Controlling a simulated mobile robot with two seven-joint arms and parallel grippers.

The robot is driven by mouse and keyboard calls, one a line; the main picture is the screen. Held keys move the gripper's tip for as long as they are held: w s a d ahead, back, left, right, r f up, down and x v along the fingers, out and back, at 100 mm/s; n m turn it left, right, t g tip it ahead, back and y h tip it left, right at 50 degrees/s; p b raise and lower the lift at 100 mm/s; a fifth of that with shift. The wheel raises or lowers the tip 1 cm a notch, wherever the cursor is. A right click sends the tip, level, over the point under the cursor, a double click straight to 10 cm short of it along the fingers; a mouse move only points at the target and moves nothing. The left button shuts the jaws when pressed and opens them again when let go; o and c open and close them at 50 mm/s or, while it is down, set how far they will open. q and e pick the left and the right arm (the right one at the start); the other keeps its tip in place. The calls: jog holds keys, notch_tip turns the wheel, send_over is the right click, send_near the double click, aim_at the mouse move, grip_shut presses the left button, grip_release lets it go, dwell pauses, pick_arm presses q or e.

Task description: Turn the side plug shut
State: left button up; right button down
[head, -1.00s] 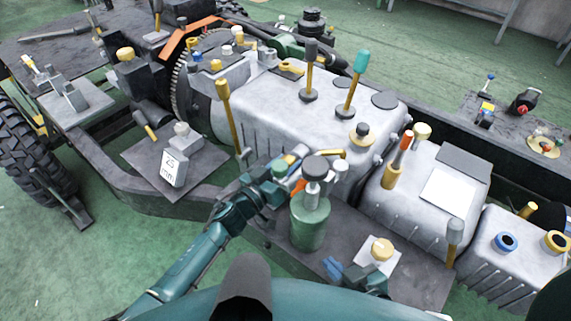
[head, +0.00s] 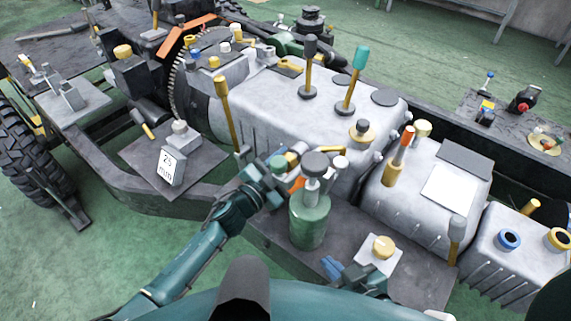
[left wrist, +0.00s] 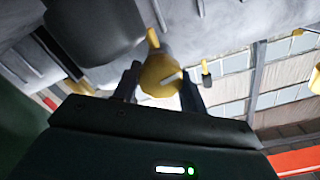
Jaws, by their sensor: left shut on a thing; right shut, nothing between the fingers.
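The side plug (left wrist: 158,76) shows in the left wrist view as a round yellow knob with a pale line on its face. It sits on the side of the grey housing, between the two dark fingers of my left gripper (left wrist: 160,85), which is shut on it. In the head view my left gripper (head: 290,168) is at the near side of the grey gearbox housing (head: 270,115), partly behind a green bottle, and the plug is mostly hidden there. My right gripper (head: 336,268) is shut and empty, low over the near shelf.
The green bottle (head: 309,222) with a dark cap stands close beside my left gripper. A yellow knob on a white plate (head: 378,255) lies right of my right gripper. Levers (head: 350,85) rise from the housing top. A 25 mm block (head: 172,166) stands at left.

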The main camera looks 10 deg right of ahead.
pick_arm(q)
jog(key=shift+f+m, duration=0.1)
jog(key=shift+m, duration=0.9)
pick_arm(e)
jog(key=shift+f, duration=0.25)
pick_arm(q)
jog(key=o, duration=1)
pick_arm(e)
jog(key=shift+r, duration=0.2)
pick_arm(q)
jog(key=v, duration=1.3)
jog(key=shift+s+a, duration=0.1)
